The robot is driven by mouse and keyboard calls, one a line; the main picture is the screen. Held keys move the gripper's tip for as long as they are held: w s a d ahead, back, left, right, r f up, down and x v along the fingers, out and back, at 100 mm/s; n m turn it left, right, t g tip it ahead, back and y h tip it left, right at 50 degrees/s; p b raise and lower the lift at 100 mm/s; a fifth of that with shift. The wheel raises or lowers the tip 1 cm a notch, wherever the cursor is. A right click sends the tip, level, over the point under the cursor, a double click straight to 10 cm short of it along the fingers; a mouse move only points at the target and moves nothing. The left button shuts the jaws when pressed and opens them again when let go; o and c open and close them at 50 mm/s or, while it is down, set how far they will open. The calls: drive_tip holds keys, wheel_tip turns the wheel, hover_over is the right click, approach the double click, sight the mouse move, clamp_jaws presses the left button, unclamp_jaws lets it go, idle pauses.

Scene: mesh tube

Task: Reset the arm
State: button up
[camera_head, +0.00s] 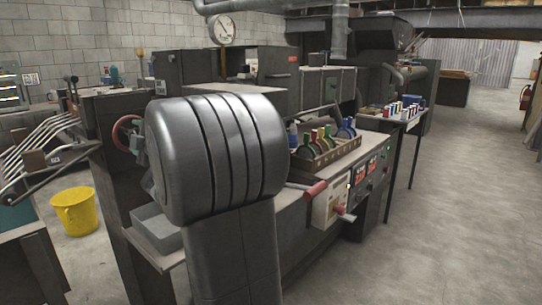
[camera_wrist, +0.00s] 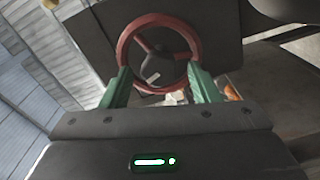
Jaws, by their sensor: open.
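My gripper (camera_wrist: 160,88) shows in the wrist view with its two green fingers apart. A red handwheel (camera_wrist: 131,30) with spokes is straight ahead of it, and the fingertips overlap the wheel's lower rim in the picture. I cannot tell whether they touch it. In the head view the red handwheel (camera_head: 119,134) is on the left end of the dark machine, partly hidden behind my large grey arm link. A small part of the gripper (camera_head: 139,150) shows beside the wheel; the rest is hidden.
The dark machine (camera_head: 340,84) runs along the middle, with red-handled levers (camera_head: 316,189) on its front. A grey open tray (camera_head: 157,232) is below the handwheel. A yellow bucket (camera_head: 76,212) stands on the floor at left. The floor at right (camera_head: 450,220) is clear.

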drive_tip(key=m+p, duration=0.8)
drive_tip(key=shift+r, duration=0.35)
drive_tip(key=m+p, duration=0.6)
drive_tip(key=p, duration=0.4)
drive_tip(key=shift+w+d, duration=0.1)
drive_tip(key=m+p, duration=0.2)
drive_tip(key=shift+f+p, duration=0.1)
drive_tip(key=shift+p, duration=0.25)
drive_tip(key=shift+f, duration=0.15)
